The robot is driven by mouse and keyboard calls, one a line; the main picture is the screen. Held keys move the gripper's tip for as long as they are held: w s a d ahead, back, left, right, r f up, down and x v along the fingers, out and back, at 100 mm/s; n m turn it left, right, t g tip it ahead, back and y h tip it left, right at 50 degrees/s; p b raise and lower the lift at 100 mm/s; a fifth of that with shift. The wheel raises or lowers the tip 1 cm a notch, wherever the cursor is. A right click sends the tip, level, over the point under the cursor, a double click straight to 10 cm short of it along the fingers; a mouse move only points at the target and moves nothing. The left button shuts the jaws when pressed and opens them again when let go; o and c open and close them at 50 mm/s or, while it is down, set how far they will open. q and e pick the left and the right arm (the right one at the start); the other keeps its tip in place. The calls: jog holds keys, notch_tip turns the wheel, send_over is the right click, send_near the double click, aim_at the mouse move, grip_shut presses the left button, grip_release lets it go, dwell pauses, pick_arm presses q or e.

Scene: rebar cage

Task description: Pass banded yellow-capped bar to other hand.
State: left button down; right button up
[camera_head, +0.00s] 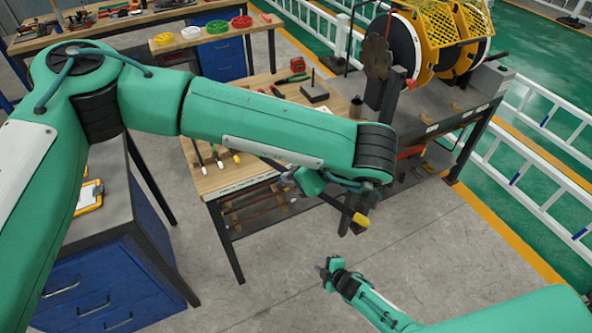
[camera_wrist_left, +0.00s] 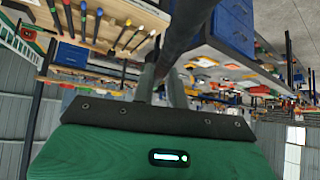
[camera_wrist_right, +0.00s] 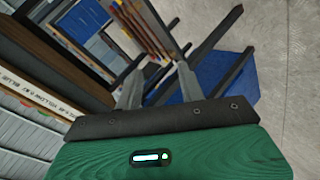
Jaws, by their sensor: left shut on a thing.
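A dark bar with a yellow cap (camera_head: 357,218) slants in mid-air beyond my left forearm in the head view, its capped end low and to the right. My left gripper (camera_head: 291,174) is shut on it, partly hidden by my arm. In the left wrist view the dark bar (camera_wrist_left: 188,35) runs up from between the fingers (camera_wrist_left: 161,90). Any band on it is too small to make out. My right gripper (camera_head: 326,266) is below and left of the yellow cap in the picture, apart from the bar. The right wrist view shows its fingers (camera_wrist_right: 158,88) spread and empty.
A wooden-topped bench (camera_head: 205,181) holds several other capped bars, with more bars on a shelf below. A workbench with yellow-guarded reels (camera_head: 448,38) stands at the right. A blue drawer cabinet (camera_head: 110,285) is at the lower left. Open floor lies around my right gripper.

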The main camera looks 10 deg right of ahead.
jog(key=s+d+f+m+g+h, duration=0.1)
jog(key=s+d+f+m+g, duration=0.15)
jog(key=s+f, duration=0.4)
jog(key=s+d+f+m+g+h, duration=0.1)
jog(key=s+f+m, duration=0.2)
jog(key=s, duration=0.6)
jog(key=s+d+f+m+g+h, duration=0.1)
jog(key=s+d+f+m, duration=0.2)
jog(key=s, duration=0.4)
jog(key=s+f+m+g, duration=0.2)
jog(key=s+f, duration=0.1)
jog(key=s, duration=0.8)
jog(key=s+f+m+g+h, duration=0.1)
jog(key=s+f+m+g, duration=0.2)
jog(key=s, duration=0.9)
jog(key=shift+d+m, duration=0.2)
jog(key=shift+m, duration=0.15)
